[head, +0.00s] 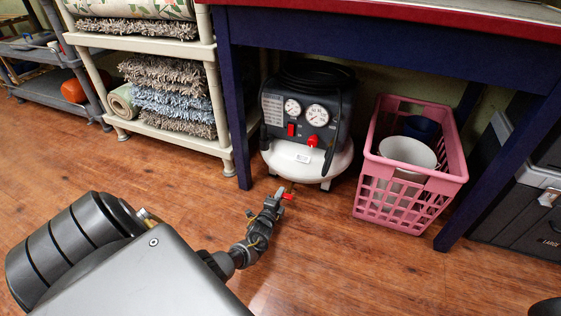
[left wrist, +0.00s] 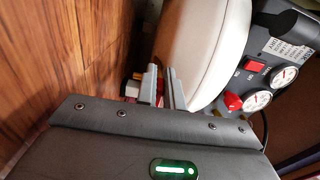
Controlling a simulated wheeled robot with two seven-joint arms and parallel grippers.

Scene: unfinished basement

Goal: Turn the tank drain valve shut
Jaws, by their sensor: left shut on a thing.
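The air compressor with a white tank (head: 300,161) stands on the floor under the blue table. My left gripper (head: 277,194) reaches low to the front of the tank. It is shut on the drain valve, whose red handle (head: 288,197) shows at the fingertips. In the left wrist view the two fingers (left wrist: 163,74) stand close together beside the white tank (left wrist: 203,45), with a bit of red (left wrist: 132,89) just left of them. The fingers hide most of the valve, so its angle cannot be told. My right gripper is not in view.
A pink crate (head: 403,205) with a white bucket (head: 408,151) stands right of the compressor. A blue table leg (head: 236,120) and a cream shelf with rugs (head: 170,95) are on the left. A dark toolbox (head: 520,205) is far right. The wooden floor in front is clear.

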